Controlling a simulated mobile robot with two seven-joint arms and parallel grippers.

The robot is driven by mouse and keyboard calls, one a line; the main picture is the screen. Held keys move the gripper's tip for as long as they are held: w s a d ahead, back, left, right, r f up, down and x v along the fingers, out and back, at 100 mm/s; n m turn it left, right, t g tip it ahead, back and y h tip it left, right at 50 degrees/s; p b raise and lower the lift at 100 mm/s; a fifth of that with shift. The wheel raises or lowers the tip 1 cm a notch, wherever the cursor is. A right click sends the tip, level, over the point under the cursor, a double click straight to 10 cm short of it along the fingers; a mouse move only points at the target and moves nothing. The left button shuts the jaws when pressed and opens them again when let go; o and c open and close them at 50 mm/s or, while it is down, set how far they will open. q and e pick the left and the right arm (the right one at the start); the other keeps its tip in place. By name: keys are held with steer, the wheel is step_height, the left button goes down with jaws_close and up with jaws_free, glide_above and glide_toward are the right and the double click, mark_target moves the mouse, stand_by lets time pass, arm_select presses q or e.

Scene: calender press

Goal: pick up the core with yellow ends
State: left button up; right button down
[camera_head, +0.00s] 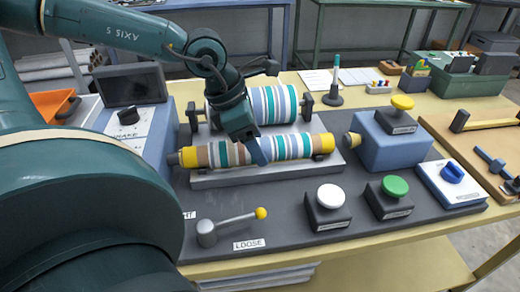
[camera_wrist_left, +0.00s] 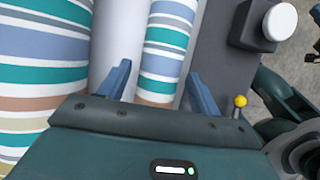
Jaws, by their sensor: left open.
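The core with yellow ends (camera_head: 292,147) lies across a light grey cradle (camera_head: 222,179) in the head view. It has teal, white, blue and brown stripes, with yellow at both ends. My left gripper (camera_head: 259,153) points down over its middle and hides part of it. In the left wrist view, the core (camera_wrist_left: 166,42) runs between the two blue fingers of the left gripper (camera_wrist_left: 159,72), which are apart on either side of it. I cannot tell whether either finger touches it. My right gripper is not in view.
A larger striped roll (camera_head: 272,104) sits close behind the core. A blue-grey box with a yellow button (camera_head: 402,103) stands at right. In front are white (camera_head: 330,196) and green (camera_head: 395,186) buttons and a yellow-knobbed lever (camera_head: 235,221). A dark screen (camera_head: 131,84) stands left.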

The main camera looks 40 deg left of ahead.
arm_select(q)
steer(key=shift+w+d+f, duration=0.15)
steer(key=shift+f, duration=0.4)
steer(key=c, duration=1.1)
